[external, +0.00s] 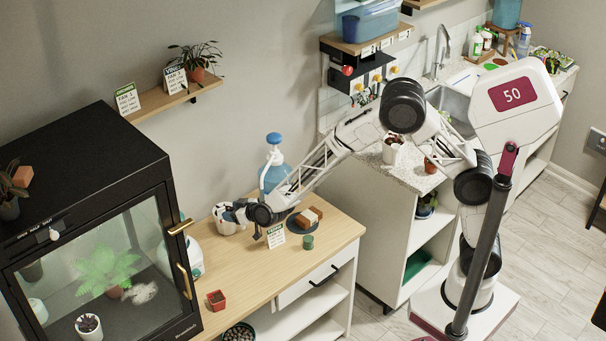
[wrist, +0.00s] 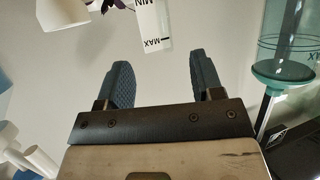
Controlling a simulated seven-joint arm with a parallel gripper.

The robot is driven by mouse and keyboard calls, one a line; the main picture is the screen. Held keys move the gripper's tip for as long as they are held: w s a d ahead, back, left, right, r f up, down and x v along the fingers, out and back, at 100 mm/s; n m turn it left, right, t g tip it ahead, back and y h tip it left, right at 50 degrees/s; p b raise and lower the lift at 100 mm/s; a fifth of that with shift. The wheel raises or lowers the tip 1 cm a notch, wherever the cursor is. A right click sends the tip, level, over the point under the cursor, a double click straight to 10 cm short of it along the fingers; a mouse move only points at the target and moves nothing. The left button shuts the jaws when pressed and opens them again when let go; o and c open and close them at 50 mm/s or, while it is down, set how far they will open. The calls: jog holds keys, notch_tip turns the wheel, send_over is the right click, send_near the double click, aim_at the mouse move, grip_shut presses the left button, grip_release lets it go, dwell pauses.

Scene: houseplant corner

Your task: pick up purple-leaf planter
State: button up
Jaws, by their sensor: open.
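My gripper (external: 232,213) is over the wooden table top, close to a white pot (external: 225,226) that it partly hides. In the wrist view my gripper (wrist: 158,64) has its two blue fingers apart with nothing between them. Dark purple leaves (wrist: 106,4) show at the top edge of the wrist view, beyond the fingers, beside a white object (wrist: 64,12). Both are cut off by the frame, so I cannot tell if that is the planter's pot. A white strip marked MIN and MAX (wrist: 153,24) hangs beside the leaves.
A blue-capped bottle (external: 274,172) stands close behind my gripper; a teal clear vessel (wrist: 290,45) is at right in the wrist view. A small sign (external: 276,236), a green cup (external: 308,242) and a red pot (external: 216,300) are on the table. A glass cabinet (external: 110,250) stands left.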

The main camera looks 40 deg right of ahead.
jog(key=shift+w, duration=0.1)
jog(key=shift+x, duration=1.25)
jog(key=shift+x, duration=2.6)
grip_shut()
